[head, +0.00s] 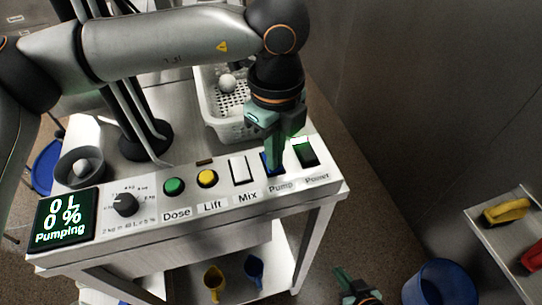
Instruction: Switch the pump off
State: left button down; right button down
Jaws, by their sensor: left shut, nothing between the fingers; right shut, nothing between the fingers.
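The control panel (215,220) runs along the front of a white bench. Its Pump switch (267,163) is a blue rocker, partly hidden behind my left gripper (275,168). The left gripper points down with its shut fingertips at the switch; I cannot tell whether they touch it. The display (66,220) at the panel's left end reads "0 L", "0 %" and "Pumping". The green Power switch (305,153) is just right of the gripper. My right gripper (343,278) is low at the bottom edge, shut and empty, away from the panel.
Left of the Pump switch are the Mix switch (239,170), yellow Lift button (207,178), green Dose button (174,187) and a black knob (125,204). A white perforated basket (217,122) stands behind. A blue bin (438,285) and side shelf (490,222) are at right.

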pick_arm(q)
jog(key=shift+f, duration=0.1)
jog(key=shift+r+p, duration=1.55)
jog(key=shift+r, duration=2)
jog(key=shift+f, duration=0.1)
